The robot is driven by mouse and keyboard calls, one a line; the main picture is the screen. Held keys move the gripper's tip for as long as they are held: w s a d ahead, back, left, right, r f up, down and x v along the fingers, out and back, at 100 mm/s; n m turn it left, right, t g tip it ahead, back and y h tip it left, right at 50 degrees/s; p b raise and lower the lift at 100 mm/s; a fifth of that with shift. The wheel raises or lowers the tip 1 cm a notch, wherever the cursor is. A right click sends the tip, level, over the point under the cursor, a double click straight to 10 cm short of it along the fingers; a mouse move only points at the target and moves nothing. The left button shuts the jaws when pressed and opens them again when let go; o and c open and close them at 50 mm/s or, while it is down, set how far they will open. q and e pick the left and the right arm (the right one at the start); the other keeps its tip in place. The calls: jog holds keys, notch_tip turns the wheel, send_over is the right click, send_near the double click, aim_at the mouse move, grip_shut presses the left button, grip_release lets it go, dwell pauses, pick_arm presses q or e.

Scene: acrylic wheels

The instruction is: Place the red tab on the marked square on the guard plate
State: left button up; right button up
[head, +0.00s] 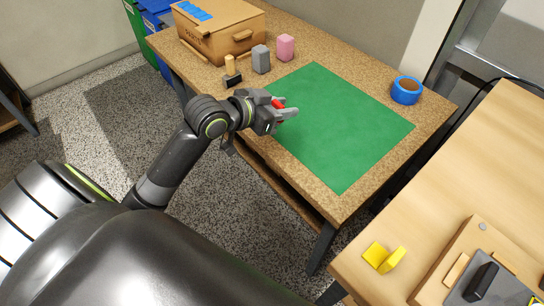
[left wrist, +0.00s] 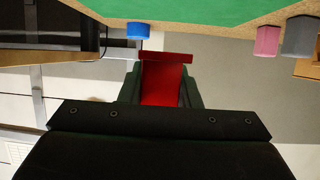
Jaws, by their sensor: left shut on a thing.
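The red tab (head: 279,104) is held between the fingers of my left gripper (head: 285,109), above the left edge of the green mat in the head view. In the left wrist view the red tab (left wrist: 163,82) fills the gap between the fingers, with a wider strip at its far end. A dark grey plate (head: 513,291) on a wooden base lies at the lower right of the head view, cut off by the frame; it may be the guard plate. My right gripper is not in view.
The green mat (head: 345,125) is clear. Around it are a blue tape roll (head: 406,91), pink block (head: 285,47), grey block (head: 261,59), wooden-handled stamp (head: 231,72) and cardboard box (head: 222,32). A yellow piece (head: 383,258) lies on the light wood table (head: 440,200); a gap separates the tables.

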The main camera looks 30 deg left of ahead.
aim_at(280, 143)
pick_arm(q)
jog(key=shift+n+y, duration=0.4)
jog(key=f+b, duration=0.1)
jog(key=f, duration=0.6)
jog(key=f+b, duration=0.1)
jog(key=f, duration=0.2)
jog(key=shift+w+a+f+b, duration=0.3)
jog(key=shift+w, duration=0.05)
jog(key=shift+f, duration=0.1)
jog(key=o, duration=0.9)
jog(key=shift+o, duration=0.2)
jog(key=shift+r, duration=0.2)
jog(key=p+v, duration=0.2)
jog(key=v, duration=1)
jog(key=shift+f, duration=0.25)
jog(key=shift+s, duration=0.1)
